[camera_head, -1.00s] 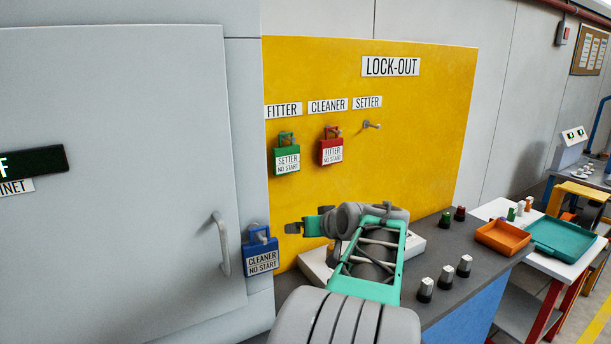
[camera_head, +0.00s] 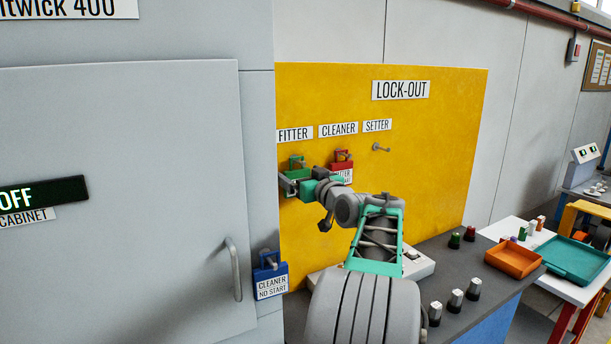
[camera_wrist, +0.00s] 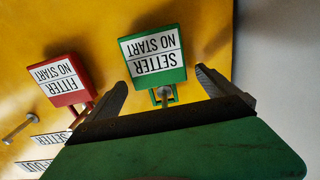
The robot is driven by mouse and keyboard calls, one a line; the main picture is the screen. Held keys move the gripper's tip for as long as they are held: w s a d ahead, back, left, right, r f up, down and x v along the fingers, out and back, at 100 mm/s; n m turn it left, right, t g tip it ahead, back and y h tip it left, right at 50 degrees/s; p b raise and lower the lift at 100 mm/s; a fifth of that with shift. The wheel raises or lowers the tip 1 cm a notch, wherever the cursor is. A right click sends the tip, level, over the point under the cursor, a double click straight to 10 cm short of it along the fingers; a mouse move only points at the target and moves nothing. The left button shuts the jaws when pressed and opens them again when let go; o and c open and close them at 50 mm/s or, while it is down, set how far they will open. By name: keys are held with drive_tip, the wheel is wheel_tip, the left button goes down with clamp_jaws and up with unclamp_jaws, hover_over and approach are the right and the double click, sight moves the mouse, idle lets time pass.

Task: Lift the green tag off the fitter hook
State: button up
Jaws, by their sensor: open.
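The green tag (camera_wrist: 153,57), lettered SETTER NO START, hangs by its shackle on the hook under the FITTER label (camera_head: 294,134). The wrist view shows it upside down. In the head view only the top of the green tag (camera_head: 297,161) shows clearly, as my gripper (camera_head: 287,182) covers the rest. My gripper (camera_wrist: 161,78) is open in the wrist view, one finger on each side of the tag's shackle end. I see no clear contact. The hook (camera_wrist: 164,93) shows end-on at the shackle.
The red FITTER tag (camera_wrist: 63,78) hangs on the cleaner hook, close beside my gripper. The setter hook (camera_head: 381,148) is bare. A blue CLEANER tag (camera_head: 270,281) hangs by the cabinet handle (camera_head: 234,268). The bench (camera_head: 462,262) below carries several knobs and an orange tray (camera_head: 513,258).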

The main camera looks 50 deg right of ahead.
drive_tip(key=shift+c, duration=0.4)
drive_tip(key=c, duration=1.9)
drive_tip(key=shift+r, duration=0.55)
drive_tip(key=shift+s, duration=0.15)
drive_tip(key=shift+r+b+v, duration=0.2)
drive_tip(key=shift+b+v, duration=0.65)
drive_tip(key=shift+v, duration=0.55)
drive_tip(key=shift+r+b+v, duration=0.2)
drive_tip(key=shift+b+v, duration=0.65)
drive_tip(key=shift+v, duration=0.55)
